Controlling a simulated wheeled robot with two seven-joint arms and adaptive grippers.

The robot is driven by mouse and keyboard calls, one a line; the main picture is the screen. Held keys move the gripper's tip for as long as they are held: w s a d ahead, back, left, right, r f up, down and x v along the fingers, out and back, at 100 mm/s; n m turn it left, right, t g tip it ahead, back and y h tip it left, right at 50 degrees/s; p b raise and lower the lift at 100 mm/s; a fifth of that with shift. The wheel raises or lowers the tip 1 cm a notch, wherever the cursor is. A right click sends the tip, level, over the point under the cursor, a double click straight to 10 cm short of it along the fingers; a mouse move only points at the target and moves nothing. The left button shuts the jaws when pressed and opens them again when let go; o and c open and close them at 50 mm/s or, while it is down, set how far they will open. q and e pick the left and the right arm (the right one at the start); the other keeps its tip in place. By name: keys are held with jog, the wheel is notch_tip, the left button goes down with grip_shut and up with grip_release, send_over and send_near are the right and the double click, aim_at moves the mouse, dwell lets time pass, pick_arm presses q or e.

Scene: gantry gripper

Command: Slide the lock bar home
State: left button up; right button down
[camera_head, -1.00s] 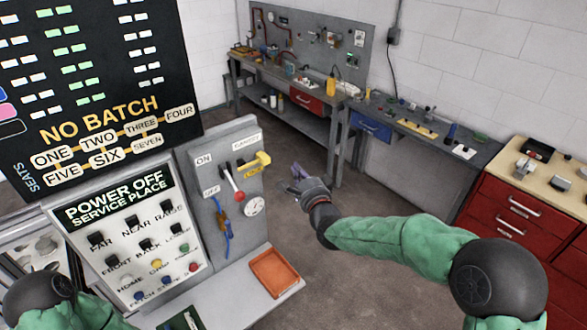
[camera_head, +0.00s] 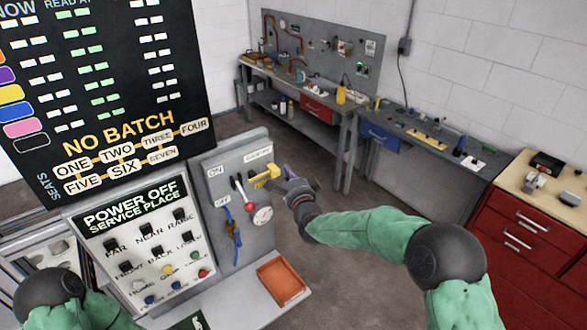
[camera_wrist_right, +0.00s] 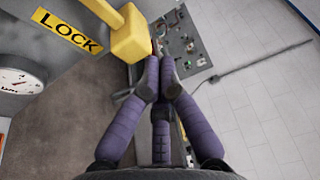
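The yellow lock bar (camera_head: 264,175) sticks out to the right near the top of the grey panel. In the right wrist view its yellow end block (camera_wrist_right: 131,40) stands beside the fingertips, with a yellow LOCK label (camera_wrist_right: 68,32) to its left. My right gripper (camera_head: 287,174) is at the bar's right end. In the right wrist view its purple fingers (camera_wrist_right: 160,62) are drawn together with nothing seen between them. I cannot tell whether they touch the block. My left gripper is out of view; only part of the left arm shows at lower left.
On the grey panel are a red-knobbed lever (camera_head: 249,206), a round gauge (camera_head: 263,215) and a blue cable (camera_head: 236,248). An orange tray (camera_head: 281,280) lies on the ledge below. The button panel (camera_head: 140,240) stands left. Open floor lies right of the panel.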

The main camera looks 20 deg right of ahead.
aim_at(273, 174)
jog(key=shift+f, duration=0.1)
jog(key=a, duration=0.1)
jog(key=s+a+b, duration=0.1)
jog(key=a, duration=0.2)
jog(key=shift+s+a+b, duration=0.3)
jog(key=shift+a+b, duration=0.05)
jog(key=shift+d, duration=0.15)
